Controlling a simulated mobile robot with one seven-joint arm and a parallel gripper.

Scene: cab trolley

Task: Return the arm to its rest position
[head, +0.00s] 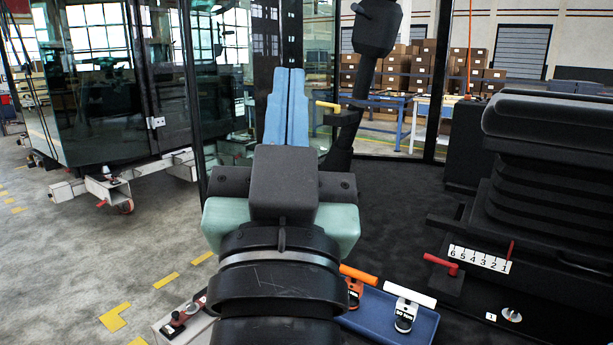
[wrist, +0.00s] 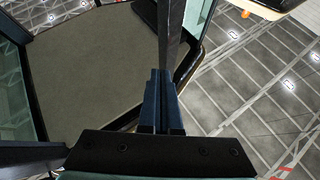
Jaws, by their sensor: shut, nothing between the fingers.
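My gripper (head: 287,75) has long light-blue fingers that lie side by side, shut and empty. It points away from my body and upward, in front of the cab's glass. My arm stretches forward from the bottom middle of the head view, with its black and pale-green links hiding part of the cab floor. In the wrist view my gripper (wrist: 161,75) shows as two dark-blue fingers pressed together, with nothing between them.
Right of my arm are a black seat (head: 555,130), a red-handled lever (head: 442,264) and a numbered strip (head: 479,259). A blue tray (head: 385,325) with tools lies low beside my arm. A dark post with a yellow handle (head: 328,106) stands close right of my gripper.

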